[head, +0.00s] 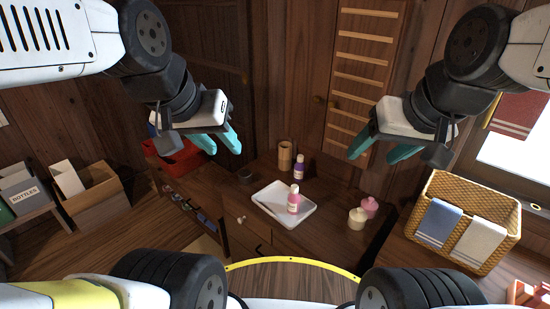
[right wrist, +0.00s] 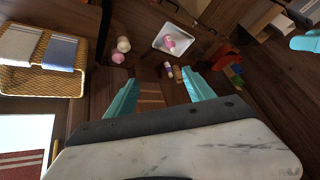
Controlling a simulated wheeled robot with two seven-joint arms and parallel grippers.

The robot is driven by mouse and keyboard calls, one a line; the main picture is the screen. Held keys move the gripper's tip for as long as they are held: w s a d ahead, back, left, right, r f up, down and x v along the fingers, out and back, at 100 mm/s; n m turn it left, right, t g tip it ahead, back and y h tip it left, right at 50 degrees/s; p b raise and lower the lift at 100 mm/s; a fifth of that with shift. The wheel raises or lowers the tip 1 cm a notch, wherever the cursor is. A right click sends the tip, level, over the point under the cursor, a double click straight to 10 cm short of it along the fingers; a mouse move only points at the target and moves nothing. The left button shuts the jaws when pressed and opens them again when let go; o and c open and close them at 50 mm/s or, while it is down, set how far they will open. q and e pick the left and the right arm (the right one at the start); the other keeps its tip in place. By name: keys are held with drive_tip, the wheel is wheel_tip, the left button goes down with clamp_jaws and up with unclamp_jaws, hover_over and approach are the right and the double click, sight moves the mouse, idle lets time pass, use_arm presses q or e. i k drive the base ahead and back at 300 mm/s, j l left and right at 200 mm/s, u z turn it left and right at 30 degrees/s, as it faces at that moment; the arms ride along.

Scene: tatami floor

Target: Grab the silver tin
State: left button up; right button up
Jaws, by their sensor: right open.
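I cannot pick out a clearly silver tin. My left gripper (head: 221,145) is open and empty, high above the table's left back part. My right gripper (head: 374,151) is open and empty, high above the table's right back part; its parted teal fingers show in the right wrist view (right wrist: 160,92). Neither gripper touches anything.
The tray holds a pink bottle (head: 294,200). A purple bottle (head: 299,168), a bamboo cup (head: 285,156), a cream jar (head: 357,218) and a pink jar (head: 370,206) stand around it. A wicker basket (head: 497,198) is right, a red bin (head: 180,160) and a wooden box (head: 95,201) left.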

sight(245, 175)
drive_tip(key=i+j+u, duration=0.35)
drive_tip(key=i+u, duration=0.2)
drive_tip(key=u, duration=0.15)
